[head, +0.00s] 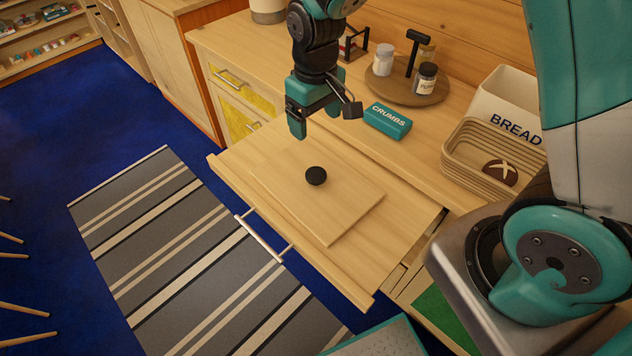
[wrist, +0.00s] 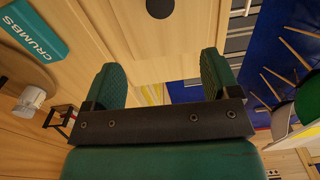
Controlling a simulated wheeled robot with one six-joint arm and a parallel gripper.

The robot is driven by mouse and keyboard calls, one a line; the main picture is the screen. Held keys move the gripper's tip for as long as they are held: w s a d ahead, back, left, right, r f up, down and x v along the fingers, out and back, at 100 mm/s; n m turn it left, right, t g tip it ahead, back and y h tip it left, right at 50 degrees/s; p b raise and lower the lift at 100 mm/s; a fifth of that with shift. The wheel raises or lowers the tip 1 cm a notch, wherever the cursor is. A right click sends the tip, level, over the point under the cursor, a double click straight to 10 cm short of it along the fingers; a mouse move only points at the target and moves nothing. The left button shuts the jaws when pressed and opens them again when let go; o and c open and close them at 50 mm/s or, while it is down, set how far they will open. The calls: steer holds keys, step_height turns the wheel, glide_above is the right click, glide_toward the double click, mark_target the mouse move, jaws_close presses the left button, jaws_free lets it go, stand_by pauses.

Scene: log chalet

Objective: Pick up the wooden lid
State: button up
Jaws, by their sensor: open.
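The wooden lid (head: 280,205) is a flat pale board with a round black knob (head: 316,176). It lies on the pulled-out drawer, in the middle of the head view. In the wrist view the knob (wrist: 160,8) shows at the top edge, ahead of my fingers and between their lines. My gripper (head: 318,122) is open and empty, pointing down above the far side of the drawer. It is apart from the lid, up and behind the knob. Both teal fingers show in the wrist view, with a gap between them (wrist: 161,85).
A teal CRUMBS box (head: 387,120) stands on the counter right of my gripper. A round tray (head: 405,92) holds jars. A bread basket (head: 470,165) and a white BREAD bin (head: 508,100) stand at right. The drawer handle (head: 262,238) sticks out over the striped rug (head: 170,245).

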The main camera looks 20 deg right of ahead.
steer(key=p, duration=0.2)
glide_toward(316, 173)
step_height(316, 173, down, 5)
steer(key=shift+f, duration=0.1)
steer(key=shift+f+p, duration=1.15)
steer(key=shift+f, duration=1.55)
steer(key=c, duration=1.4)
